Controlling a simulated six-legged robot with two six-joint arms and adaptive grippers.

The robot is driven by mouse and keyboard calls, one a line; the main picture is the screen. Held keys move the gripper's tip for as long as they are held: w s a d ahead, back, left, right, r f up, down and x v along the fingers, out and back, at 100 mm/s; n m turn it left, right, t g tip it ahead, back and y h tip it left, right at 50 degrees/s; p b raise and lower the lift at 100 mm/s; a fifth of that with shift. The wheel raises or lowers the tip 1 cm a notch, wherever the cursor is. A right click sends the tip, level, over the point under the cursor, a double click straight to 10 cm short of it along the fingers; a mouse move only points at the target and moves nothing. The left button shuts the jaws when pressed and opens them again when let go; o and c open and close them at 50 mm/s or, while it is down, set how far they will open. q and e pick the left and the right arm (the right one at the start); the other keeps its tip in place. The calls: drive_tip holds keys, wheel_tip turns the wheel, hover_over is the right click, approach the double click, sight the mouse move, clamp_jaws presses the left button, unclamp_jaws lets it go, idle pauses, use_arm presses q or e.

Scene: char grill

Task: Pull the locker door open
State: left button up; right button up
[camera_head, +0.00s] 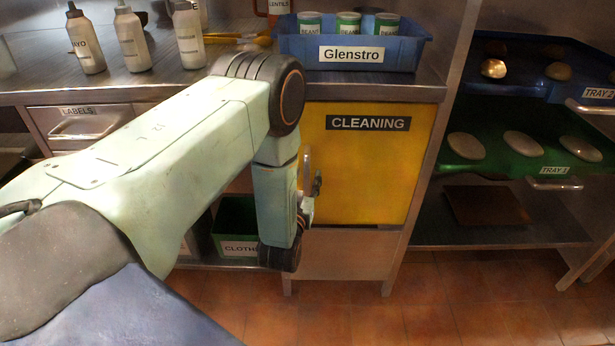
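The locker door (372,180) is a yellow panel under the counter with a black CLEANING label (368,123). It looks closed, flush with its frame. Its metal handle (306,165) stands upright at the door's left edge. My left gripper (314,188) is at that handle, by the lower part of it. My own wrist hides most of the gripper, so I cannot tell whether its fingers are closed around the handle or just beside it. My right gripper is not in view.
A blue Glenstro bin (410,53) with cans and several bottles (131,40) stand on the counter above. A LABELS drawer (85,125) is at left. A green CLOTHS bin (233,222) sits low. Racks with green tray (515,160) stand right. The tiled floor ahead is clear.

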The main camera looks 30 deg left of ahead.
use_arm(q)
drive_tip(key=shift+x, duration=1.1)
drive_tip(key=shift+s, duration=0.1)
clamp_jaws()
drive_tip(key=shift+a, duration=0.1)
